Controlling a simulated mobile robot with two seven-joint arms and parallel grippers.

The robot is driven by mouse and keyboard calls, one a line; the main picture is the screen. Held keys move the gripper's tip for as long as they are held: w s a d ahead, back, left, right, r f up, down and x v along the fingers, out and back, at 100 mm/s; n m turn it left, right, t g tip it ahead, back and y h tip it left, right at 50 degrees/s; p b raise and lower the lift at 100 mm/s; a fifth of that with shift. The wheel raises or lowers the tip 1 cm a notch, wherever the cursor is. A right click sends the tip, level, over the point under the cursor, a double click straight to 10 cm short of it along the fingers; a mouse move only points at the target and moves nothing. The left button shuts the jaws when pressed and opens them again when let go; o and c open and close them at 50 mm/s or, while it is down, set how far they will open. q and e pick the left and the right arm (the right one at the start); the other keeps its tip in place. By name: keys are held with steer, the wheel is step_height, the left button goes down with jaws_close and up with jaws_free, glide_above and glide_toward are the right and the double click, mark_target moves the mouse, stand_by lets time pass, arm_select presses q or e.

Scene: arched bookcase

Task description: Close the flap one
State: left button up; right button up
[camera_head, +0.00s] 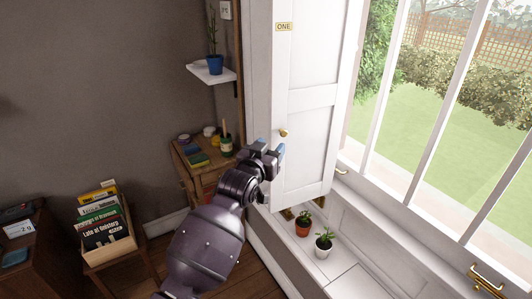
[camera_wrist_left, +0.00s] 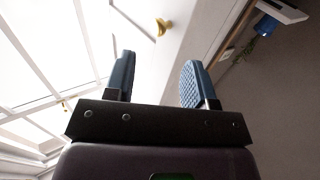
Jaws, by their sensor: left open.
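Flap one (camera_head: 307,98) is a tall white panelled shutter with a small "ONE" plate (camera_head: 284,27) and a round brass knob (camera_head: 283,133). It stands ajar beside the window. My left gripper (camera_head: 271,148) is open, its blue fingertips just below and left of the knob in the head view. In the left wrist view the knob (camera_wrist_left: 163,27) shows beyond and between the two spread fingertips (camera_wrist_left: 158,62), with nothing between the fingers. I cannot tell whether a fingertip touches the flap (camera_wrist_left: 178,50). My right gripper is not in view.
A wooden side table (camera_head: 183,160) with books and jars is left of my gripper. A white shelf (camera_head: 211,74) holds a blue pot. A book crate (camera_head: 112,249) stands lower left.

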arm_select(q)
steer(key=shift+v, duration=1.05)
